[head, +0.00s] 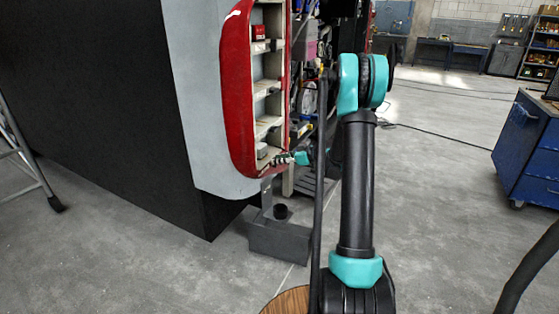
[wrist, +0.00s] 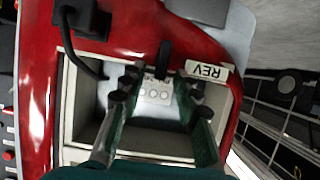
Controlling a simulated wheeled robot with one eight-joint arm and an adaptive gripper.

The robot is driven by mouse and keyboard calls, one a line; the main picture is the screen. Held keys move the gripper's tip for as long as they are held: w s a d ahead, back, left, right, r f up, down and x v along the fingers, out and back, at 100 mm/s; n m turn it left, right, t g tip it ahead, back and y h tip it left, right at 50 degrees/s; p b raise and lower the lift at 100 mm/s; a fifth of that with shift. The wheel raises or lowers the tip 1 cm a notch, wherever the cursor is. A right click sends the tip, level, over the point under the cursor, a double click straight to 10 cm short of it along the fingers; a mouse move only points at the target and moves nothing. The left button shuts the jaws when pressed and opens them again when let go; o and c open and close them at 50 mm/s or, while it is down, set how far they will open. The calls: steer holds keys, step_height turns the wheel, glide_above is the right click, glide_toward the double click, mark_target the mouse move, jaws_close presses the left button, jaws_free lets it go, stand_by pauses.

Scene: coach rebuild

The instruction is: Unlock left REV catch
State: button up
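A red frame (head: 236,95) with several open compartments stands at the corner of the coach body in the head view. The wrist view shows the same red frame (wrist: 38,90) close up. A white REV label (wrist: 207,71) sits beside a small black catch (wrist: 164,58) on the edge of a recess. My gripper (wrist: 162,82) is open, its two dark fingers apart over the recess, with the catch between and just beyond the fingertips. I cannot tell whether either finger touches it. In the head view my gripper (head: 284,159) is at the frame's lower end.
A pale plate with round marks (wrist: 152,94) lies inside the recess. A black plug with a cable (wrist: 82,20) is at upper left. A grey box (head: 278,240) stands on the floor below the frame. A blue cabinet (head: 525,150) is at right, with open floor between.

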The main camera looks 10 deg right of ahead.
jaws_close()
steer(key=shift+w+d+f+m+g+y, duration=0.45)
steer(key=shift+m+y, duration=0.65)
steer(key=shift+m, duration=1.15)
steer(key=shift+w+d+f+m+g+y, duration=0.1)
steer(key=shift+w+f+m+g+y, duration=0.55)
steer(key=shift+m, duration=1.55)
steer(key=shift+d+f+m+g+y, duration=0.3)
steer(key=shift+m+g+y, duration=0.3)
steer(key=shift+m+y, duration=1.3)
steer(key=shift+m+h, duration=0.35)
steer(key=shift+m, duration=0.2)
steer(key=shift+o, duration=0.5)
jaws_free()
